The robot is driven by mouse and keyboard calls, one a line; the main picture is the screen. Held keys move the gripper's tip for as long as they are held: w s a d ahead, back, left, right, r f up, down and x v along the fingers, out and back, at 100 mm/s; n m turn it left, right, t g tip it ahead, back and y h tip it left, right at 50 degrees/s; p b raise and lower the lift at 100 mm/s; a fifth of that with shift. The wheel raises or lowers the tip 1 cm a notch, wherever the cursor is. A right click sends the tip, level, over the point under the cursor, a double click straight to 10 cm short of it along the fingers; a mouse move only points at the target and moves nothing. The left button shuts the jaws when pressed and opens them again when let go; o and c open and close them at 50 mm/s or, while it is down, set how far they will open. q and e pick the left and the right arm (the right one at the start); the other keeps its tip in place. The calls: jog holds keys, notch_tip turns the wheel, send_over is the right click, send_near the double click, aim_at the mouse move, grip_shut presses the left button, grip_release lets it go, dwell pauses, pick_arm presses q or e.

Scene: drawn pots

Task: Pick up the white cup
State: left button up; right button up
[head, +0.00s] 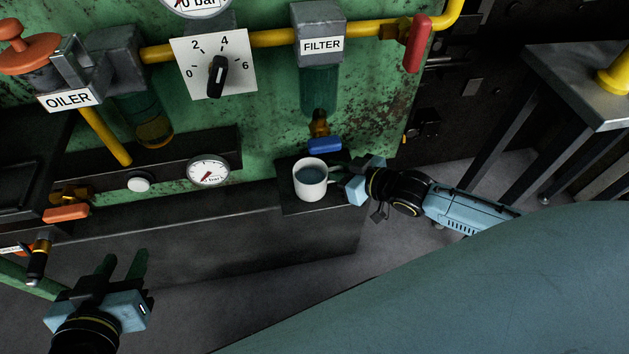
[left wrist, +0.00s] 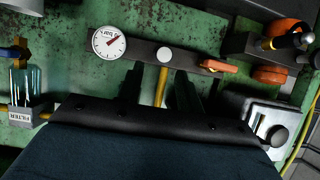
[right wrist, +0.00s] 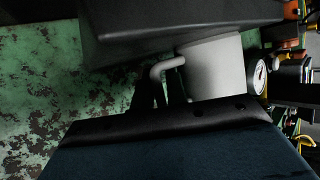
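The white cup (head: 311,181) stands upright on a small dark ledge under the filter, with dark bluish liquid inside and its handle toward the right. My right gripper (head: 343,177) comes in from the right at the handle. In the right wrist view the cup (right wrist: 215,66) is partly hidden, and its handle runs between my right fingers (right wrist: 161,92), which stand close to it on both sides; the grip looks shut on the handle. My left gripper (head: 123,265) is at the lower left, open and empty, far from the cup.
The filter bowl and its blue valve handle (head: 324,145) are just above the cup. A pressure gauge (head: 208,171) and a white knob (head: 138,182) lie left of it. A grey-topped table (head: 575,85) stands at the right. The floor in front is clear.

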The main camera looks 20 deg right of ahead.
grip_shut()
jog(key=shift+r, duration=0.1)
dwell(0.3)
